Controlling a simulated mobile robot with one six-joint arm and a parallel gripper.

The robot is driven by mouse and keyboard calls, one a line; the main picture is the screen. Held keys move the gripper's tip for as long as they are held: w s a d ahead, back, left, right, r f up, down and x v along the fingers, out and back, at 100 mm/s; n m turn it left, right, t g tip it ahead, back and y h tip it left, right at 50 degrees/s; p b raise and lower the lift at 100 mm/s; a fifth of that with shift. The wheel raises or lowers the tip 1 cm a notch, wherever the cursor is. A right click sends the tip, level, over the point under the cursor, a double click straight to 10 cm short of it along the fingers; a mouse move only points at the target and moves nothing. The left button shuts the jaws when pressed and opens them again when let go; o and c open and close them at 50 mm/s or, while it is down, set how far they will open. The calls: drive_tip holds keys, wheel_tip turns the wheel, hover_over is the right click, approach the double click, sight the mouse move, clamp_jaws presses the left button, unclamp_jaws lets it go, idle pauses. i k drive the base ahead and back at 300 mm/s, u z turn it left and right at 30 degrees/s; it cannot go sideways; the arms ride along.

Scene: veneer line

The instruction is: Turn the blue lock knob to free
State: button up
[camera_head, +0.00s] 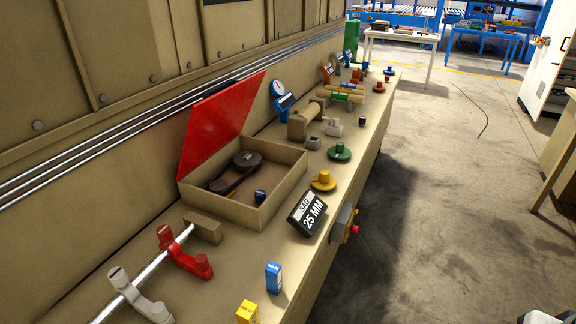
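A small dark blue knob-like piece (260,196) stands in the front right corner of an open tan box (229,209). It is the likeliest blue lock knob, but it is too small to read its turn position or any mark. A black belt (232,178) around two pulleys lies beside it, to its left and behind. The box's red lid (222,122) is tilted up and open.
A black "SAG 25 MM" sign (307,213) stands right of the box. Yellow (323,181) and green (339,152) knobs sit on the bench edge. Blue (274,277) and yellow (247,312) blocks and a rod with red clamp (186,254) stand in front.

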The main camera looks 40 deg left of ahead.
sight(260, 196)
drive_tip(key=u, duration=0.6)
drive_tip(key=i, duration=1)
drive_tip(key=u, duration=0.4)
drive_tip(key=k, duration=0.95)
drive_tip(key=u, duration=0.15)
drive_tip(key=i, duration=0.95)
